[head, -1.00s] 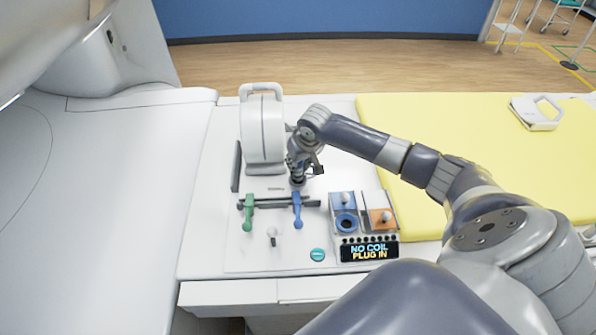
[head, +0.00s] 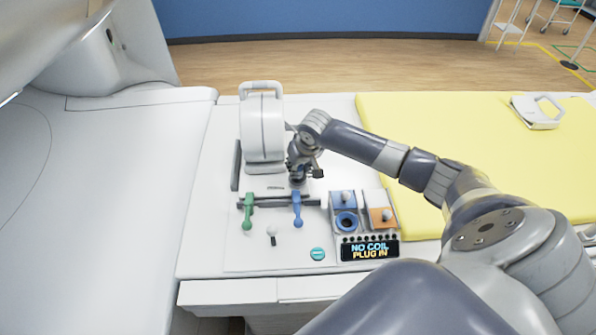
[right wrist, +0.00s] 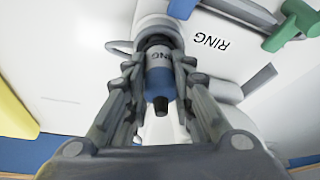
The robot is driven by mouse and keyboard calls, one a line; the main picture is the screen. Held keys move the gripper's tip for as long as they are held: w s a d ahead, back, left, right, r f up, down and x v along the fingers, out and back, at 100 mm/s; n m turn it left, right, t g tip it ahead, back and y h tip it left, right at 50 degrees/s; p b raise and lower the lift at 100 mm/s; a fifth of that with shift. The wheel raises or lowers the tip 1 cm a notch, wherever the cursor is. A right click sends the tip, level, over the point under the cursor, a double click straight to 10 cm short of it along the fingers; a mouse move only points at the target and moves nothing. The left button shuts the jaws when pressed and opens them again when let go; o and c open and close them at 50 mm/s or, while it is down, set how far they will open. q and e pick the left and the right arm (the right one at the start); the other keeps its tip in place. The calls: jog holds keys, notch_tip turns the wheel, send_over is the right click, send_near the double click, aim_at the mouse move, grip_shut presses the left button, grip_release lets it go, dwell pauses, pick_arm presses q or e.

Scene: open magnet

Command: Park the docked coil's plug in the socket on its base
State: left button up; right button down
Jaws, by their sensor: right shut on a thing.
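The docked coil (head: 262,128) is a white upright unit with a top handle, on the white table left of my right arm. My right gripper (head: 298,180) is low beside its base, behind the blue lever (head: 298,210). In the right wrist view my right gripper (right wrist: 160,72) is shut on a plug (right wrist: 160,78) with a blue body, a pale band with partly hidden lettering and a black end. A dark round collar (right wrist: 156,42) shows at the plug's far end. I cannot tell whether it is the socket or how deep the plug sits. My left gripper is out of view.
A green lever (head: 248,212) stands left of the blue one. To the right are a blue tray (head: 345,199), an orange tray (head: 380,215) and a display (head: 369,250) reading "NO COIL PLUG IN". Another white coil (head: 537,112) lies on the yellow mat (head: 450,120).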

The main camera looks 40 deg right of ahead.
jog(key=shift+f, duration=0.2)
jog(key=c, duration=1.3)
grip_release()
jog(key=v, duration=1.2)
